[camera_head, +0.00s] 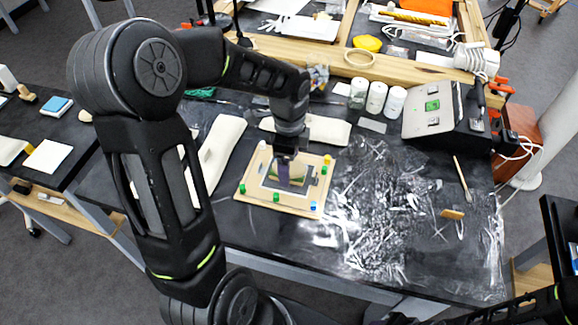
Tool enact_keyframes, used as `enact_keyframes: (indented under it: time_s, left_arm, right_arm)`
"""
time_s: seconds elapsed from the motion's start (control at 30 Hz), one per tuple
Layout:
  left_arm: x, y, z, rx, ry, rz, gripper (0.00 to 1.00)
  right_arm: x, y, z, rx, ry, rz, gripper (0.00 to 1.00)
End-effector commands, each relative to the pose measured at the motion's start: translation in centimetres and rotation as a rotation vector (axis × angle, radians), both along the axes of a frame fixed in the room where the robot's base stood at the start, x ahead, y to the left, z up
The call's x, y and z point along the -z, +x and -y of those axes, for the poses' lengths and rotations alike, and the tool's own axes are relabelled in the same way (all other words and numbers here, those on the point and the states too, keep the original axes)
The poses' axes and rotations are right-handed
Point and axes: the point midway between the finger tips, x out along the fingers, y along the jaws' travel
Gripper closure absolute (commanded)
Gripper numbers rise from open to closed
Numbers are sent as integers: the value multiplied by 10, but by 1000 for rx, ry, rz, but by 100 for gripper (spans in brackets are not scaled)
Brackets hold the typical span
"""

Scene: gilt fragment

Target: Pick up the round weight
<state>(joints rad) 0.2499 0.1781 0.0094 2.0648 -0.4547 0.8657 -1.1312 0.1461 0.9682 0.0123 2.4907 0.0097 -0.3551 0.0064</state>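My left arm reaches in from the left, and its gripper (288,166) points down over a pale wooden frame (252,199) with coloured pegs on the black table. Inside the frame lies a small gilt or yellowish piece (297,170), partly covered by the gripper. I cannot clearly pick out a round weight; it may be hidden by the gripper. The fingers are dark and small, so I cannot tell whether they are open, or whether they hold anything. Only part of my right arm shows at the bottom right; its gripper is out of view.
Pale padded bags (222,143) lie left of and behind the frame. Crumpled clear film (375,205) covers the table to the right. White jars (376,97) and a grey device (432,108) stand at the back. A brush (461,178) lies far right.

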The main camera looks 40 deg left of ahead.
Motion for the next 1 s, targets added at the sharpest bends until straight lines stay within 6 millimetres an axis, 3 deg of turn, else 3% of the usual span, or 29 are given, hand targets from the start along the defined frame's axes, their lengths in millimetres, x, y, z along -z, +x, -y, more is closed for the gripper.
enact_keyframes:
  time_s: [0.17, 1.0]
  left_arm:
    - [0, 0, 0, 0, 0, 0, 28]
    - [0, 0, 0, 0, 0, 0, 96]
  right_arm:
    - [0, 0, 0, 0, 0, 0, 64]
    - [0, 0, 0, 0, 0, 0, 64]
